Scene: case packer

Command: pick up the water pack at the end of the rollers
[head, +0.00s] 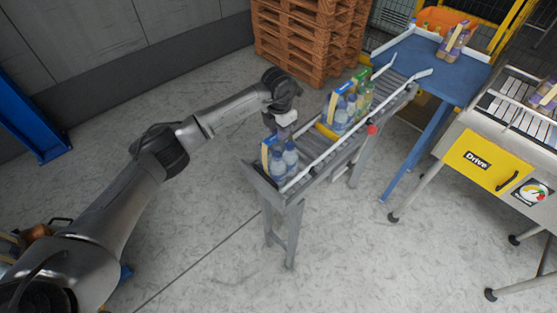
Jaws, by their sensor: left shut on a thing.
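The water pack (282,160), clear blue bottles with a yellow and blue carton piece, stands upright at the near end of the roller conveyor (318,160). My left gripper (283,128) is right above the pack, at its top, and is shut on it. The fingertips are small and partly hidden by the gripper's own body. I cannot tell whether the pack is clear of the rollers. My right gripper is not in view.
Another water pack (340,110) and a green-topped pack (363,92) stand farther up the rollers. A blue table (420,62) is at the far end, with a purple pack (454,42) on it. Wooden pallets (310,40) are stacked behind. A yellow-panelled machine (480,165) stands right. Floor in front is clear.

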